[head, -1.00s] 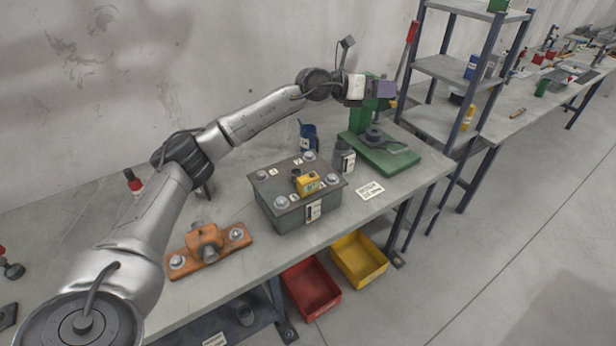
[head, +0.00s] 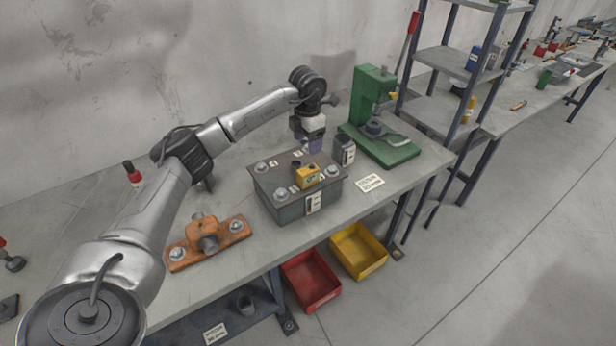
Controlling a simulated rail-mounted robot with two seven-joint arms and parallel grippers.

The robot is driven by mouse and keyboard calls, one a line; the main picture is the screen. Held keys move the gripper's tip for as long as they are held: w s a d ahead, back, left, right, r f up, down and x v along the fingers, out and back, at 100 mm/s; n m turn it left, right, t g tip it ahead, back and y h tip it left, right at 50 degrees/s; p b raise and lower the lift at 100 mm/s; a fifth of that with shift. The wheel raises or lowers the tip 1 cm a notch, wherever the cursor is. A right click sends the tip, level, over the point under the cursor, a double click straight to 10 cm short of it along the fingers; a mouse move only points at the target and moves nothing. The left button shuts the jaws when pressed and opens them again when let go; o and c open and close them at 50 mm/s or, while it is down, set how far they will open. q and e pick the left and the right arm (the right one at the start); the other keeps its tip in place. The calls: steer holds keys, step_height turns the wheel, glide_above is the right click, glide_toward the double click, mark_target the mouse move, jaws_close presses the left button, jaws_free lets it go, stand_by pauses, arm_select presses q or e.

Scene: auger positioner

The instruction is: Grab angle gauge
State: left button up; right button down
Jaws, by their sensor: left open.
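A small yellow block-shaped device with a dark face, which looks like the angle gauge (head: 307,176), sits on the lid of a grey-green box (head: 283,205) with bolts at its corners. My left gripper (head: 307,148) points down just behind the box, above and beyond the yellow gauge and apart from it. It is open, and its fingertips are small and hard to make out. My right gripper is not in view.
A dark canister (head: 344,151) stands right of the gripper, near a green press (head: 374,95). An orange bolted fixture (head: 208,240) lies front left. A red bin (head: 311,281) and a yellow bin (head: 358,251) are below the table edge.

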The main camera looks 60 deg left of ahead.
mark_target(308, 169)
arm_select(q)
step_height(308, 169, down, 6)
steer(key=shift+f, duration=0.1)
steer(key=shift+d+f, duration=0.15)
steer(key=shift+f, duration=1.15)
steer(key=shift+d+f, duration=0.1)
steer(key=shift+f, duration=1.2)
steer(key=shift+c, duration=0.2)
steer(key=shift+r, duration=0.1)
steer(key=c, duration=1.2)
